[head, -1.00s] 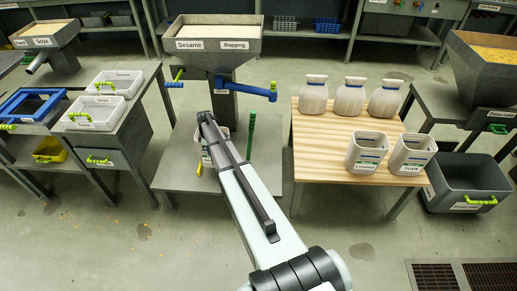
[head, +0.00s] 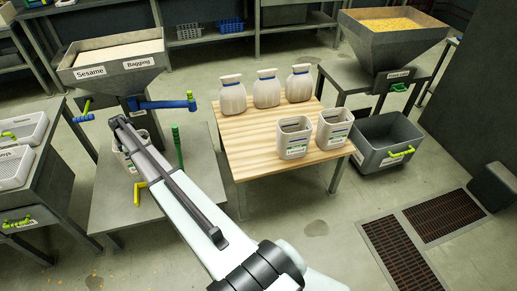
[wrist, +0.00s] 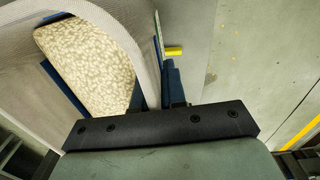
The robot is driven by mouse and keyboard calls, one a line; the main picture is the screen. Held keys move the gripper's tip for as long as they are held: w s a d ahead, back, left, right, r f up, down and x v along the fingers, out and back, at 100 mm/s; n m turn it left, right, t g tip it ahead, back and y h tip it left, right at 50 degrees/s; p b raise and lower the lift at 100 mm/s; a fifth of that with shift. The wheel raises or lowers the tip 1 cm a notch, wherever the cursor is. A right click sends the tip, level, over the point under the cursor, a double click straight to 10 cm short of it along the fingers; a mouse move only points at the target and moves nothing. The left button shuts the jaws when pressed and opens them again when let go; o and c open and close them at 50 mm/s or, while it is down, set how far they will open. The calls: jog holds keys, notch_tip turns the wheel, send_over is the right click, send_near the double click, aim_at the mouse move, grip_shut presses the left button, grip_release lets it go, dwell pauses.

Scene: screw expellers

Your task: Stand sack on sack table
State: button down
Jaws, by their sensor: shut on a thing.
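My gripper (head: 119,126) is under the Sesame bagging hopper, mostly hidden by my arm in the head view. It is shut on an open pale sack (head: 121,158), partly hidden behind the arm. In the wrist view the sack (wrist: 25,65) fills the left side, with pale sesame (wrist: 88,58) inside, close to my gripper (wrist: 108,88). The sack table (head: 240,142) has a light wooden top and stands right of the hopper.
The Sesame hopper (head: 113,66) has a blue handle (head: 165,104) sticking out right, near my arm. A green upright lever (head: 178,147) and a yellow handle (head: 140,190) are beside the sack. The front left of the sack table is clear. A grey bin (head: 383,141) stands right of it.

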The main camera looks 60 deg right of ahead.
jog(key=s+d+r+m, duration=0.1)
jog(key=s+d+r, duration=0.1)
jog(key=s+d, duration=0.6)
jog(key=s+d+r, duration=0.2)
jog(key=s+d, duration=0.1)
jog(key=d, duration=0.8)
jog(key=s+d+r, duration=0.1)
jog(key=s+d, duration=0.2)
jog(key=s, duration=0.9)
jog(key=s+d+r, duration=0.2)
jog(key=s+d, duration=0.2)
jog(key=s, duration=0.8)
jog(key=s+d+r, duration=0.1)
jog(key=s+d, duration=0.2)
jog(key=s, duration=0.9)
notch_tip(320, 180, down, 9)
jog(key=shift+d, duration=0.15)
jog(key=shift+f, duration=0.2)
jog(key=c, duration=1.6)
grip_release()
jog(key=shift+f, duration=0.1)
jog(key=shift+c, duration=0.2)
jog(key=o, duration=0.5)
jog(key=shift+c, duration=0.2)
